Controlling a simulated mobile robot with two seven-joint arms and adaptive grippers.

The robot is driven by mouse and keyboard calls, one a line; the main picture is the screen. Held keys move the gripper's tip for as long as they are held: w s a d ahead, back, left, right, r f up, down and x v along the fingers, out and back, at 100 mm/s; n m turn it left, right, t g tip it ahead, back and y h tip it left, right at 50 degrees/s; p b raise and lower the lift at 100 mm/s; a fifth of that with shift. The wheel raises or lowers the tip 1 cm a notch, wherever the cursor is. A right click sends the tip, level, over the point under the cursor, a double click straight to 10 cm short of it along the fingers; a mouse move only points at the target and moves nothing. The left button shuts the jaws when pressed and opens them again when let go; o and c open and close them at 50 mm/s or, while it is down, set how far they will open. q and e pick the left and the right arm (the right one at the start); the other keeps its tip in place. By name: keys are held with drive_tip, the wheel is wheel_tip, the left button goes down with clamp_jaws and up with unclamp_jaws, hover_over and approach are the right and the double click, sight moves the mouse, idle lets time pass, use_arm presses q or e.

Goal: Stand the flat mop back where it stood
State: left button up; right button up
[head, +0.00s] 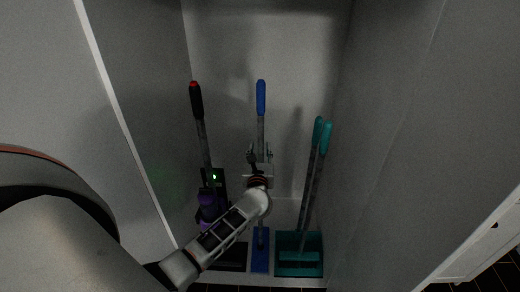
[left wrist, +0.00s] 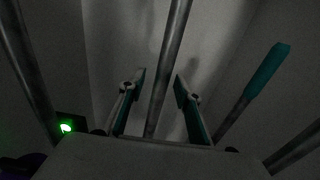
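The flat mop, with a blue grip (head: 261,97), a grey pole and a blue flat head (head: 261,252), stands nearly upright in the middle of a narrow closet. Its head is on the closet floor. My left gripper (head: 259,153) is at the pole, below the blue grip. In the left wrist view the mop's pole (left wrist: 170,62) passes between the two spread fingers (left wrist: 160,82), with gaps visible on both sides. The left gripper looks open around the pole. My left arm hides part of the lower pole. My right gripper is not in view.
Left of the mop stands a black-and-red-handled tool (head: 196,100) with a purple body (head: 207,206) and a green light. To the right, two teal-handled tools (head: 323,138) lean above a teal dustpan (head: 299,262). Closet side walls (head: 385,120) confine the space closely.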

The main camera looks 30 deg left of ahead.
use_arm(q)
drive_tip(key=v, duration=1.2)
drive_tip(key=shift+r, duration=0.2)
